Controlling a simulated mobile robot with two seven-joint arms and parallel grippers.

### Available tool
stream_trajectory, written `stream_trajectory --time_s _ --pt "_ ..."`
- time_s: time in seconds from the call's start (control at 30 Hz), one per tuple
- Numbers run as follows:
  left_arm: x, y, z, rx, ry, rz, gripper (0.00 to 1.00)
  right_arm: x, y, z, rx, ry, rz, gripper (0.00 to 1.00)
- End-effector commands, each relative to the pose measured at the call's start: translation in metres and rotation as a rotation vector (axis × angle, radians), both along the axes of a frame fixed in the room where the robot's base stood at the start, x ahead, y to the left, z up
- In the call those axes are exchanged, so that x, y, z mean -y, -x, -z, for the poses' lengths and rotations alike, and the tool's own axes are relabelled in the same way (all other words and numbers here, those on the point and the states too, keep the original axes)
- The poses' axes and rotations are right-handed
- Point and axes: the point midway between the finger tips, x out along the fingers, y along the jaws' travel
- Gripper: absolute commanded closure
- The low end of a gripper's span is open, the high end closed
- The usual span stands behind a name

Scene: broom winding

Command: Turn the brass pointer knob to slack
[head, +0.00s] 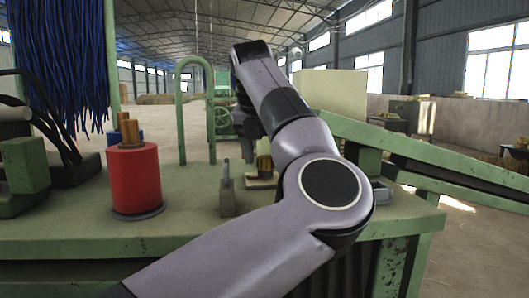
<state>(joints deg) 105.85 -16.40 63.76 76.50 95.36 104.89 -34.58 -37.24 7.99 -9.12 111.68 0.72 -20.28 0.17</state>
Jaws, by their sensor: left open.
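A small brass piece (264,164), which looks like the pointer knob, stands on a pale plate (260,183) on the green bench. It is small and partly behind my left arm, so I cannot read which way it points. My left arm reaches over the bench and bends down at the wrist. My left gripper (248,143) is dark and hangs just above and left of the brass piece. It is open, its fingertips are hard to make out, and I cannot tell whether it touches the brass piece. My right gripper is out of view.
A red spool (135,180) with a brass top stands left on the green bench (190,222). A grey block with an upright pin (227,195) stands near the middle. A green hoop (181,110) rises behind. Blue bristles (60,60) hang upper left. A green rail (430,155) slopes right.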

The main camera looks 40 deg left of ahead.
Motion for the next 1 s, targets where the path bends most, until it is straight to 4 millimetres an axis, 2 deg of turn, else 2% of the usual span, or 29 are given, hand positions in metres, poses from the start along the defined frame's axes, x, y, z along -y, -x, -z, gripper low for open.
stream_trajectory --time_s 0.27,0.3,0.37,0.4,0.47,0.77,1.0 --pt "-0.0005 -0.0012 0.0031 0.001 0.000 0.000 0.38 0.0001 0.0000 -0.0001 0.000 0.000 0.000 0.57" --pt "-0.0004 -0.0011 0.0030 0.001 0.000 0.000 0.44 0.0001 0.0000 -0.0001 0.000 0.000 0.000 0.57" --pt "-0.0004 -0.0011 0.0029 0.001 0.000 0.000 0.64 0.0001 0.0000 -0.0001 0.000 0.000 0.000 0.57" --pt "-0.0004 -0.0011 0.0029 0.001 0.000 0.000 0.77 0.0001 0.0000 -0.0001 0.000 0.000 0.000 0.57" --pt "-0.0004 -0.0011 0.0028 0.001 0.000 0.000 0.93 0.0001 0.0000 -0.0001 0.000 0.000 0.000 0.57" --pt "0.0000 -0.0012 0.0025 0.001 0.000 -0.024 0.93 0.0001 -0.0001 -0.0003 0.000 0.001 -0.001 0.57" --pt "0.0008 -0.0017 0.0023 0.001 -0.001 -0.138 0.93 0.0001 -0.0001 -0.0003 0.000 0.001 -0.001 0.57"
